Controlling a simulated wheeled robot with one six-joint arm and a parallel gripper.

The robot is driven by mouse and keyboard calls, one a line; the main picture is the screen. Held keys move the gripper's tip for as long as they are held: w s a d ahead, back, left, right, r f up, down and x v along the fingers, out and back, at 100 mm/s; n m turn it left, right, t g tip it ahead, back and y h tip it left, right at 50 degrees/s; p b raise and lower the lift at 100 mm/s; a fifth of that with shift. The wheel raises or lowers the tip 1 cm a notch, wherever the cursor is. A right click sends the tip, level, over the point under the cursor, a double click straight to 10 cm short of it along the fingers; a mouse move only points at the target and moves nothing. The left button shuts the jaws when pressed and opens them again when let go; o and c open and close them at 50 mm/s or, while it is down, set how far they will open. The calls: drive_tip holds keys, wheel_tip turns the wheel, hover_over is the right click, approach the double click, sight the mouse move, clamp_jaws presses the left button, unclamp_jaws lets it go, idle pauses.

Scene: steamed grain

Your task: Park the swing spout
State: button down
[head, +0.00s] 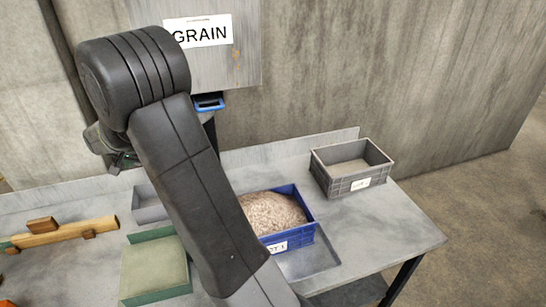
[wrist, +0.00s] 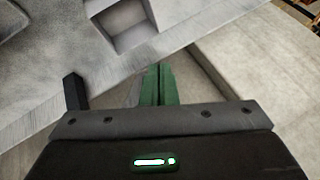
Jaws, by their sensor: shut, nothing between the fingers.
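The swing spout is hard to make out. A blue-edged dark part (head: 209,103) shows below the grey hopper marked GRAIN (head: 245,65), and my arm hides much of the space around it. My gripper (wrist: 159,84) has green fingers that are pressed together with nothing between them. In the head view it is mostly behind my arm, at the left of the hopper. The wrist view shows a grey surface with a square recess (wrist: 122,24) beyond the fingertips. I cannot tell whether the fingers touch anything.
A blue crate of grain (head: 304,228) stands on the metal table (head: 400,225). An empty grey crate (head: 338,184) is behind it at right. A green tray (head: 155,270), a small grey bin (head: 148,207) and a wooden piece (head: 75,231) are at left. The table's right end is clear.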

drive_tip(key=w+a+m+t+h+b, duration=0.1)
drive_tip(key=w+a+m, duration=0.2)
drive_tip(key=w+a, duration=0.2)
drive_tip(key=shift+w+r+t+b, duration=0.15)
drive_tip(key=shift+w+t+b, duration=0.2)
drive_tip(key=shift+w, duration=0.2)
drive_tip(key=shift+w+d+r, duration=0.1)
